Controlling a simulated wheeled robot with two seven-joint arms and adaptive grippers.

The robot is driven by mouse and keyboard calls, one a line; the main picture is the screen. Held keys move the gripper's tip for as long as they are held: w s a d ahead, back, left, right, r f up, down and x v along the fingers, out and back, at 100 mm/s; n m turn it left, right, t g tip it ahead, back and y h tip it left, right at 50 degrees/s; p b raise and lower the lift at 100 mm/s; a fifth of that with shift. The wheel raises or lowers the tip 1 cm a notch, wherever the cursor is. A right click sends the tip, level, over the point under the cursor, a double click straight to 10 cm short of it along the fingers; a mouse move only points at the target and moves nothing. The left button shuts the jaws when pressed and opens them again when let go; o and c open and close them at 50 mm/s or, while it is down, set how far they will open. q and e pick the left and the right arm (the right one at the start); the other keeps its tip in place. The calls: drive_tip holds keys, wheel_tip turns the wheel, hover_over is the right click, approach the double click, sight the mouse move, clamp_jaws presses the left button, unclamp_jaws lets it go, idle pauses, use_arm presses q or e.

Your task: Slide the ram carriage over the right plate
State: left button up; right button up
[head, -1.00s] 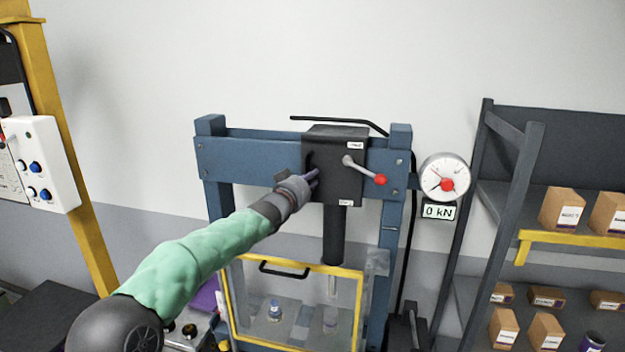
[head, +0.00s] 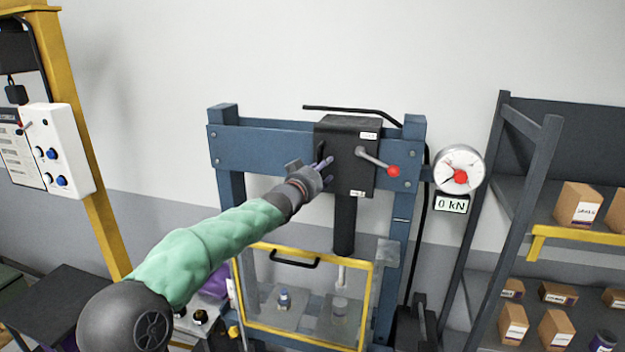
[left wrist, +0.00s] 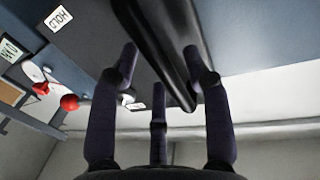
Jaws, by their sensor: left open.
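The ram carriage (head: 347,135) is a black box on the right part of the press's blue crossbeam (head: 262,148). Its black ram (head: 345,225) hangs down and, in the picture, lines up with the right plate (head: 326,327), seen through the guard with a pale cylindrical part on it. The left plate (head: 270,314) carries a blue-topped part. My left gripper (head: 326,172) is open at the carriage's left side, by its dark handle (head: 320,152). In the left wrist view, my open fingers (left wrist: 160,75) straddle a black bar; contact is unclear. My right gripper is not seen.
A yellow-framed clear guard (head: 368,305) with a black handle closes the press front. A red-knobbed lever (head: 378,163) sticks out of the carriage. A gauge (head: 459,168) beside a 0 kN display hangs at right. Shelves with boxes (head: 578,204) stand farther right.

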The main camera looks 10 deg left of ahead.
use_arm(q)
drive_tip(key=v, duration=1.1)
drive_tip(key=shift+s, duration=0.15)
